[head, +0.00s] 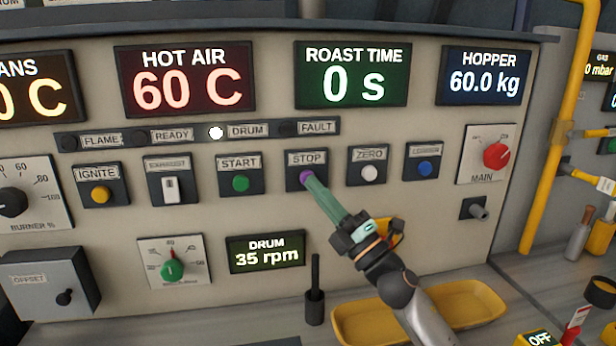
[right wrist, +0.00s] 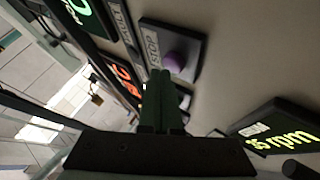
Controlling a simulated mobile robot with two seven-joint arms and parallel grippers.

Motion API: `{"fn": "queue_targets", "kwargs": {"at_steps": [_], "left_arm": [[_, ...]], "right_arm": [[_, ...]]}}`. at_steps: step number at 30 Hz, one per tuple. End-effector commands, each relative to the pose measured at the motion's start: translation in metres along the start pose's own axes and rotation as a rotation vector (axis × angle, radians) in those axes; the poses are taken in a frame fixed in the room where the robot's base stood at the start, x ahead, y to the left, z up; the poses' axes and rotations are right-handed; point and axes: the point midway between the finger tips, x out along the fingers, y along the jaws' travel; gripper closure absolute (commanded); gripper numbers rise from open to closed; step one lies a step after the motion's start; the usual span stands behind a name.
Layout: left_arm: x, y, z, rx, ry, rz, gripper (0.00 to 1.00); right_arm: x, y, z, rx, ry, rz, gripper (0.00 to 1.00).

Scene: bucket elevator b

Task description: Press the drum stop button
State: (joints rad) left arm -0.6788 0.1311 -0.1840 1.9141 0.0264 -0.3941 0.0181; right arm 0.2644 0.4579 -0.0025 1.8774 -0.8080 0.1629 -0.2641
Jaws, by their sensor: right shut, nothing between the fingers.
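The stop button is a purple round button (head: 306,176) on a dark plate labelled STOP, in the middle of the panel. It also shows in the right wrist view (right wrist: 175,62), just beyond the fingertips. My right gripper (head: 313,184) is shut and empty, its long green fingers pointing up-left at the button. The fingertips overlap the button's lower right edge in the head view; whether they touch it I cannot tell. The drum display (head: 265,252) reads 35 rpm and the white drum lamp (head: 216,132) is lit. My left gripper is not in view.
The green START button (head: 240,183) is left of STOP, the white ZERO button (head: 370,173) right of it. A red MAIN knob (head: 496,155) is farther right. Below stand a yellow tray (head: 470,303) and a dark upright rod (head: 315,305). Yellow pipes (head: 565,120) run at right.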

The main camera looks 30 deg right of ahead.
Motion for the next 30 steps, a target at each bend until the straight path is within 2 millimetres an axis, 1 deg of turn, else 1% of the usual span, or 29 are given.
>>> {"fn": "queue_targets", "kwargs": {"at_steps": [5, 16, 30], "left_arm": [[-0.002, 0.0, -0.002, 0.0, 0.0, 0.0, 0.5], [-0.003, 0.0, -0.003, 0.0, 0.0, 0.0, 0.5], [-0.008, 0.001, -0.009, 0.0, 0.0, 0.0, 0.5]], "right_arm": [[-0.006, 0.005, -0.005, 0.0, 0.0, 0.0, 1.0], [-0.009, 0.007, -0.007, 0.0, 0.0, 0.0, 1.0], [-0.041, 0.03, -0.03, 0.001, 0.0, -0.001, 1.0]]}}
